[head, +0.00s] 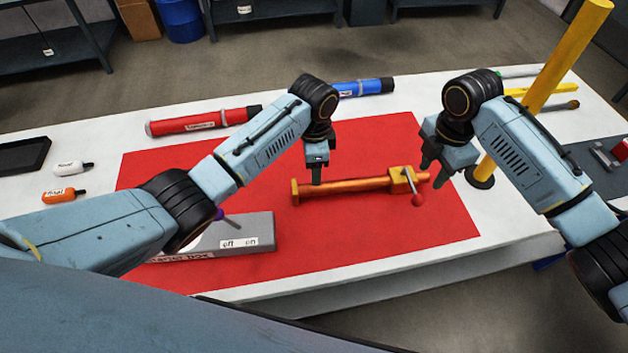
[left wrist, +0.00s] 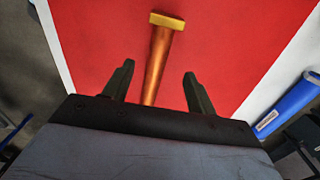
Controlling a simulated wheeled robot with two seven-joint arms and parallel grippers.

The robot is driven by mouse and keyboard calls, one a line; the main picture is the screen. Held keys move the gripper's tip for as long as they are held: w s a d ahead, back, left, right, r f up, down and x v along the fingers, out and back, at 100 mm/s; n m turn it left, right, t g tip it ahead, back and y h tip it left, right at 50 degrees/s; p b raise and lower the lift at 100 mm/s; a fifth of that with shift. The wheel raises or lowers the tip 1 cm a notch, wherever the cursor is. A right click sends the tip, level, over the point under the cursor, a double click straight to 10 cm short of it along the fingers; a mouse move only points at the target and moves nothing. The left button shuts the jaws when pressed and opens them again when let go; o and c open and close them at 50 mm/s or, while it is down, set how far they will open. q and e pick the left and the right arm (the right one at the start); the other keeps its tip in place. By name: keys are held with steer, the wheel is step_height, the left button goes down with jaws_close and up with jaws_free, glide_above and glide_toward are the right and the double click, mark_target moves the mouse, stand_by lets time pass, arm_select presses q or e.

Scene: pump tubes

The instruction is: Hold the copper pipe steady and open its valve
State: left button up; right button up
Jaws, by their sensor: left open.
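The copper pipe (head: 345,187) lies on the red mat (head: 385,135), with a flange at its left end. Its brass valve block (head: 402,180) is at the right end, with a lever ending in a red knob (head: 418,200). My left gripper (head: 317,178) is over the pipe's left part. In the left wrist view the pipe (left wrist: 158,65) runs between the open, spread fingers of my left gripper (left wrist: 158,72), with no grip seen. The valve is outside that view. My right gripper (head: 434,178) is open and empty, above and right of the valve, apart from it.
A grey box (head: 235,235) with off and on labels stands at the front left, partly behind my left arm. Red (head: 200,122) and blue (head: 362,87) tubes lie toward the back. A yellow post (head: 550,80) rises behind my right arm. The mat's front right is clear.

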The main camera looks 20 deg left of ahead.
mark_target(314, 188)
arm_select(q)
step_height(314, 188, down, 10)
stand_by(0.4)
